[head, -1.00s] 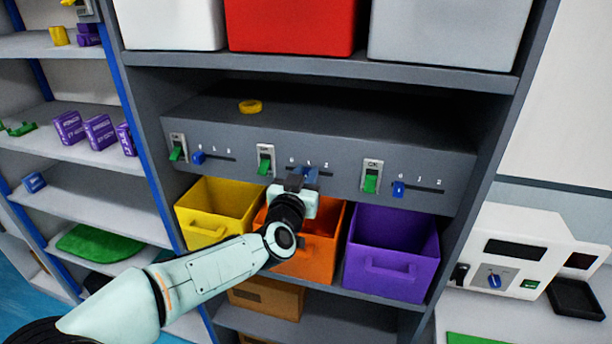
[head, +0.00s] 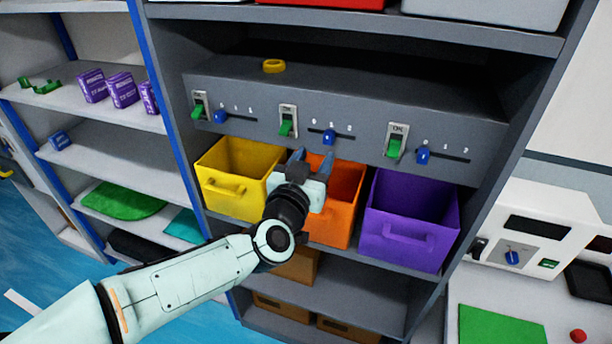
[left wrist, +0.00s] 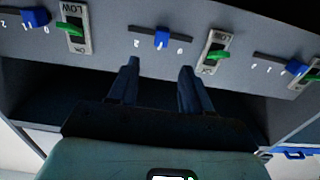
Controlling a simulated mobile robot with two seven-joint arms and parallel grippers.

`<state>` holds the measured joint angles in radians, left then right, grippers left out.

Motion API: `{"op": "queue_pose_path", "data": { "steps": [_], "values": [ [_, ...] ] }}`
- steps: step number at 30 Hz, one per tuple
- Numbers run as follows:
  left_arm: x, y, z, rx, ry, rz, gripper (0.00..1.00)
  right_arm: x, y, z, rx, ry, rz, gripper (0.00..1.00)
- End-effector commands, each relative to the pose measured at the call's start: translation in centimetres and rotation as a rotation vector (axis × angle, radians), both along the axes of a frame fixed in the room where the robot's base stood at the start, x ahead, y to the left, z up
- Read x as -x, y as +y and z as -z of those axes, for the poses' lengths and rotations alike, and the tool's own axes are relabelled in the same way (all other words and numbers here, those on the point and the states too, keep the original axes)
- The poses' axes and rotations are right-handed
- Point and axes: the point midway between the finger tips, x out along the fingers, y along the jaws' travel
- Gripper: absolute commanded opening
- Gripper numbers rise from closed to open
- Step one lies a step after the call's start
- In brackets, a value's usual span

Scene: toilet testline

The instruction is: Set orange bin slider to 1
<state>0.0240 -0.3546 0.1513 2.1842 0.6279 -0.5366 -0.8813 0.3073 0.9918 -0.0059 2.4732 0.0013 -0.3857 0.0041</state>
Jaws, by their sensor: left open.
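The orange bin (head: 345,190) sits in the middle of the bin row. Above it on the grey panel is its slider, a blue knob (head: 329,137) on a dark horizontal track, standing near the middle mark of its 0-1-2 scale. In the left wrist view the blue knob (left wrist: 162,38) sits between the 2 and 0 labels. My left gripper (head: 311,161) is open and empty, just below the knob and apart from it, in front of the orange bin. Its two fingers (left wrist: 157,82) point toward the panel on either side of the knob's line. My right gripper is out of view.
Green switches (head: 286,126) flank the slider. The yellow bin (head: 235,180) and purple bin (head: 410,220) have their own sliders, a left knob (head: 220,117) and a right knob (head: 422,156), both near 0. A yellow ring (head: 274,66) lies on the panel's top.

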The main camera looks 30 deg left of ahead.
Motion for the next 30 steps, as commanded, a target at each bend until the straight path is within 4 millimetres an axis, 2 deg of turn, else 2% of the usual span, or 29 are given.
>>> {"op": "queue_pose_path", "data": {
  "steps": [3, 9, 30],
  "values": [
    [2.3, -0.5, 0.0, -0.002, -0.001, -0.001, 0.49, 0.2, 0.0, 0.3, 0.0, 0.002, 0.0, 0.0],
    [4.2, -1.0, -0.1, -0.001, -0.001, 0.0, 0.49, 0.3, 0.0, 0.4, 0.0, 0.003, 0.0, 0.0],
    [4.5, -1.1, 0.0, 0.0, 0.0, 0.001, 0.49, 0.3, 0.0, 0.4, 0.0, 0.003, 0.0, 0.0]
  ]
}}
